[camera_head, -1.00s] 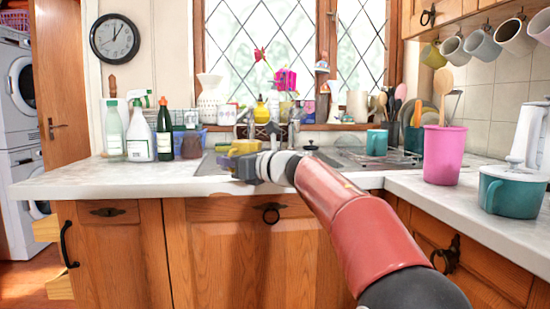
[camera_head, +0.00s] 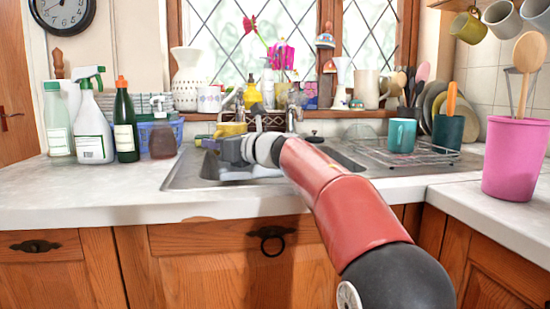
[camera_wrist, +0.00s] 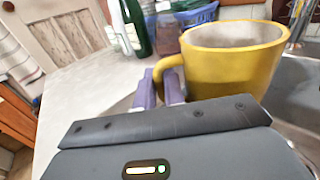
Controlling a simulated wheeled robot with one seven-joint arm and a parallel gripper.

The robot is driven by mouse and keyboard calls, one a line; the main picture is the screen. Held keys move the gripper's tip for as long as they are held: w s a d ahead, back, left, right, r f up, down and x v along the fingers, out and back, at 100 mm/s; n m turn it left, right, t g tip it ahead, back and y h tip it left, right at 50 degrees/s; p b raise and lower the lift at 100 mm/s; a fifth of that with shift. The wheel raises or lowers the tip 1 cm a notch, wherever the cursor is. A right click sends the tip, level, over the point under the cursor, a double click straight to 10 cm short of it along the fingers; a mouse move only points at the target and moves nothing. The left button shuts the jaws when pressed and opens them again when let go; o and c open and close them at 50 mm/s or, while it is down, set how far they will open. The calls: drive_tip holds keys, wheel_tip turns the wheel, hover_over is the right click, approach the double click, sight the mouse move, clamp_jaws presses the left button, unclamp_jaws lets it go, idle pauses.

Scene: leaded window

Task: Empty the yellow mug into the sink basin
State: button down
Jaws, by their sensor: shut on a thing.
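The yellow mug (camera_head: 231,129) is mostly hidden behind my gripper (camera_head: 232,148) in the head view. In the wrist view the mug (camera_wrist: 235,70) is large and about upright, its open mouth up. My gripper's purple fingers (camera_wrist: 162,88) are shut on its handle at the left side. The mug's inner wall looks pale; what lies inside cannot be told. The steel sink basin (camera_head: 183,176) is set in the counter, with my gripper and the mug over its left part. Some of the basin is hidden by my arm. Its grey metal (camera_wrist: 292,85) also shows right of the mug in the wrist view.
Taps (camera_head: 293,118) stand behind the sink. Bottles (camera_head: 125,125) and a blue basket (camera_head: 160,133) stand left. A teal mug (camera_head: 402,135) sits on the drainer at right, near a pink container (camera_head: 515,160). The front-left counter (camera_head: 80,195) is clear.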

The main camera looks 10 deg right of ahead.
sight(231, 127)
drive_tip(key=shift+s+r, duration=0.15)
drive_tip(key=shift+s, duration=0.05)
drive_tip(key=shift+d+r, duration=0.15)
drive_tip(key=shift+w+d+r+m+t+y+p, duration=0.15)
drive_tip(key=shift+w+d+r+m+t+p, duration=0.1)
drive_tip(key=shift+d+r+m+t, duration=0.5)
drive_tip(key=shift+w+d+r+m+t+y+p, duration=0.2)
drive_tip(key=shift+d+r+m, duration=0.25)
drive_tip(key=shift+r+m, duration=0.6)
drive_tip(key=shift+w+d+f+m+t+b, duration=0.15)
drive_tip(key=shift+d+m+t+b, duration=0.2)
drive_tip(key=shift+m, duration=0.2)
drive_tip(key=shift+w+d+f+m+t+b, duration=0.1)
drive_tip(key=shift+d+m+b, duration=0.1)
drive_tip(key=shift+d+m, duration=0.3)
drive_tip(key=w+d+r+m+t+h+p, duration=0.1)
drive_tip(key=d+r+m+t, duration=0.3)
drive_tip(key=m, duration=0.6)
drive_tip(key=shift+w+d+r+t+h+p, duration=0.25)
drive_tip(key=shift+r+t+h+p, duration=0.2)
drive_tip(key=shift+t+h, duration=0.25)
drive_tip(key=shift+w+d+r+m+t+h, duration=0.1)
drive_tip(key=shift+d+r+m+t+h, duration=0.1)
drive_tip(key=shift+m, duration=0.35)
drive_tip(key=shift+d+r+m+t+h, duration=0.1)
drive_tip(key=shift+r+m, duration=0.05)
drive_tip(key=shift+m, duration=0.35)
